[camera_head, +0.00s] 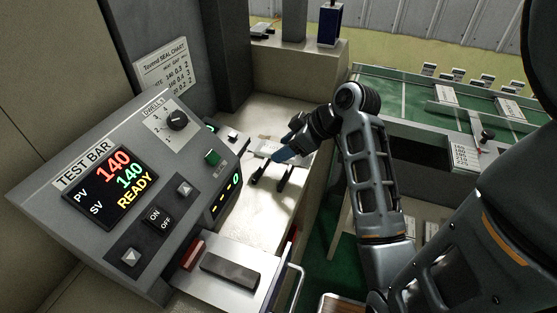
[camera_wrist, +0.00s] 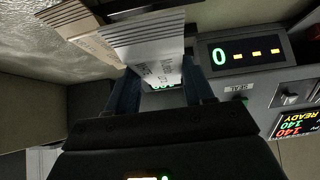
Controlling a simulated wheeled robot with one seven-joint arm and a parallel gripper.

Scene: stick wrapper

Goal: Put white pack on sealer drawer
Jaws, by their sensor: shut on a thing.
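My gripper (camera_wrist: 162,82) is shut on a white pack (camera_wrist: 145,42) with printed text and ridged stick-like strips, seen between the two fingers in the wrist view. In the head view my gripper (camera_head: 286,150) reaches left over the pale bench, with the white pack (camera_head: 267,147) partly hidden at its fingers. The sealer drawer (camera_head: 262,290) is a metal plate at the bottom of the head view, with a dark pad on it. My gripper is behind and above it, apart from it.
The grey sealer panel (camera_head: 150,200) with red, green and yellow readouts stands left of my gripper. A beige printed pack (camera_wrist: 92,38) shows beside the held pack. A red block (camera_head: 194,252) sits by the drawer. A green-topped table (camera_head: 390,95) is at the right.

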